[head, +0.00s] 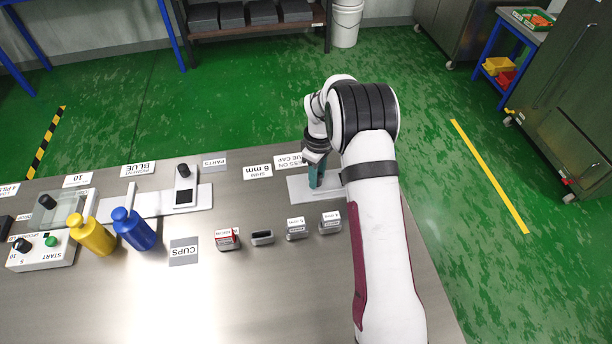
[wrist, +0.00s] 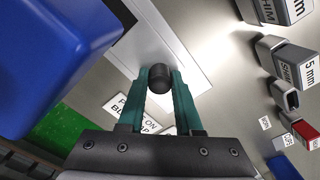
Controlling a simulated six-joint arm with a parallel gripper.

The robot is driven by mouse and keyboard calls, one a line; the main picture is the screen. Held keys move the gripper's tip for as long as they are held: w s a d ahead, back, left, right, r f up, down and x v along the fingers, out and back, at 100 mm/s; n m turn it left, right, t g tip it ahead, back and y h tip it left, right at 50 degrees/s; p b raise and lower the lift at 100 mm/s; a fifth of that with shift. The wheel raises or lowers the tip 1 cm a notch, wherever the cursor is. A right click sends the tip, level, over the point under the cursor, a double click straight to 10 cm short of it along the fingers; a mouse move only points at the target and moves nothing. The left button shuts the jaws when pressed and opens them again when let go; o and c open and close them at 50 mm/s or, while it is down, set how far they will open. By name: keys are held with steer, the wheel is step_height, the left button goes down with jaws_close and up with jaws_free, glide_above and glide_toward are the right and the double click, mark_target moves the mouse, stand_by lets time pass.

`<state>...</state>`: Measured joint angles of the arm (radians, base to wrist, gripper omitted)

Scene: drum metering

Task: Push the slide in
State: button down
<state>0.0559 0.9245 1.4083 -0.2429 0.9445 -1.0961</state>
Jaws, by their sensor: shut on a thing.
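My gripper (head: 316,180) is at the right-hand station, over a flat white plate (head: 299,190). In the wrist view my gripper's teal fingers (wrist: 159,88) are shut on a round black knob (wrist: 159,74). The knob stands over the pale slide plate (wrist: 148,45); how far the slide is in cannot be told. A large blue block (wrist: 45,60) is close on the left of the wrist view. In the head view my arm hides the right part of this station.
Shim blocks (head: 329,223) and a small dark-topped holder (head: 262,238) stand in front of the station. Yellow (head: 93,236) and blue (head: 135,231) bottles, a START box (head: 42,250) and another knobbed unit (head: 185,185) are at left. The front middle table is bare.

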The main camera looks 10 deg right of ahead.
steer(key=shift+d, duration=0.3)
steer(key=c, duration=0.9)
jaws_free()
steer(key=shift+c, duration=0.2)
steer(key=o, duration=0.4)
steer(key=shift+c, duration=0.2)
steer(key=shift+a, duration=0.1)
step_height(320, 180, up, 16)
steer(key=shift+f, duration=0.1)
